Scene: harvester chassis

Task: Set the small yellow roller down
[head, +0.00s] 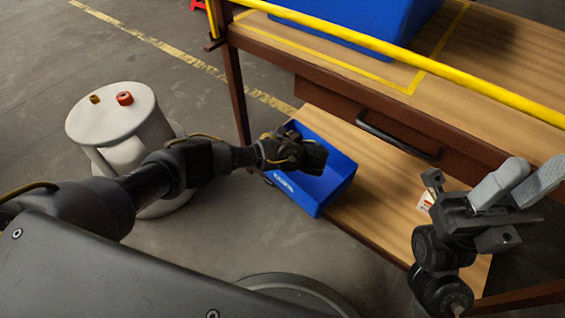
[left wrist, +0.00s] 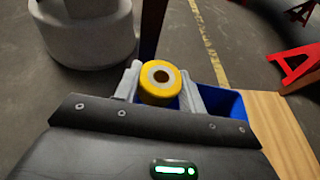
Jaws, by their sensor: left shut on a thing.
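The small yellow roller (left wrist: 160,83) has a pale ring and a dark centre hole. In the left wrist view it sits between the two light grey fingers of my left gripper (left wrist: 160,88), which is shut on it. In the head view my left gripper (head: 305,157) is in front of the blue bin (head: 318,188) and overlaps its opening; the roller is hidden there. I cannot tell how high above the bin it is. My right gripper (head: 520,185) is at the right, with a gap between its pale fingers and nothing seen in it.
The blue bin is at the left end of the low wooden shelf (head: 385,190). A yellow rail (head: 440,70) and a drawer handle (head: 395,135) are above it. A white round stand (head: 112,118) at left bears a red roller (head: 124,98) and a small brown piece (head: 95,99).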

